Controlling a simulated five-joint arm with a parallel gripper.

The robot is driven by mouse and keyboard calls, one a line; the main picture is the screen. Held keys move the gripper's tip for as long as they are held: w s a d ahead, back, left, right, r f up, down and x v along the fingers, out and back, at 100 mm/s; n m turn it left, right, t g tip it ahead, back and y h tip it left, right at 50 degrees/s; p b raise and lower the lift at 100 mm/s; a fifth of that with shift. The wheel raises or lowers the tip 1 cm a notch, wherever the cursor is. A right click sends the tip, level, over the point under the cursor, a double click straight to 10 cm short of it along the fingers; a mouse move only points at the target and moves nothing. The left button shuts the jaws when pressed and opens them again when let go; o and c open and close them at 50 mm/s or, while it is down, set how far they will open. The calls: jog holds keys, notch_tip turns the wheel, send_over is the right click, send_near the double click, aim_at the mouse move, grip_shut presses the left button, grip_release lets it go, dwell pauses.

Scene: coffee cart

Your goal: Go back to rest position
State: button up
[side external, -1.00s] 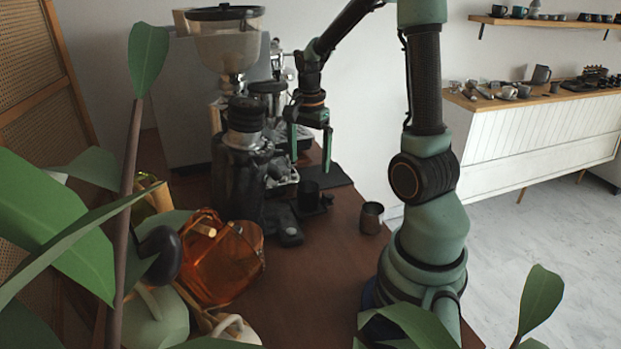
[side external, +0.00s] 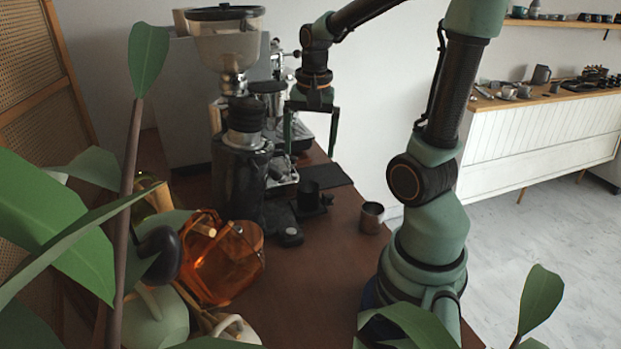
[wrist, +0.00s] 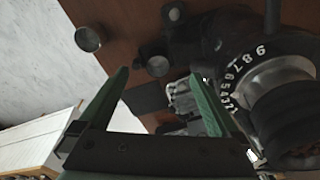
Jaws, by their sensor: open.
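My gripper (side external: 311,132) is open and empty in the side external view, with its two green fingers pointing down above the far part of the wooden table. It hangs to the right of the black coffee grinder (side external: 241,170) and in front of the espresso machine. In the wrist view my gripper (wrist: 160,95) shows its fingers spread wide with nothing between them. The grinder's numbered dial (wrist: 275,82) lies close to the right finger in that view.
A metal cup (side external: 371,217) stands on the table (side external: 318,275) near my base, also in the wrist view (wrist: 89,38). An orange glass vessel (side external: 222,262) is at the front left. Plant leaves (side external: 60,235) cover the near left.

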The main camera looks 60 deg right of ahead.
jog(key=a+r+n+t, duration=0.2)
jog(key=a+n, duration=0.5)
jog(key=a, duration=0.1)
jog(key=w+a+r+n+t, duration=0.1)
jog(key=a+r+n+t, duration=0.1)
jog(key=a+n, duration=0.5)
jog(key=shift+w+a+r+t+y, duration=0.15)
jog(key=shift+a+r+t+y, duration=0.2)
jog(key=shift+r, duration=0.25)
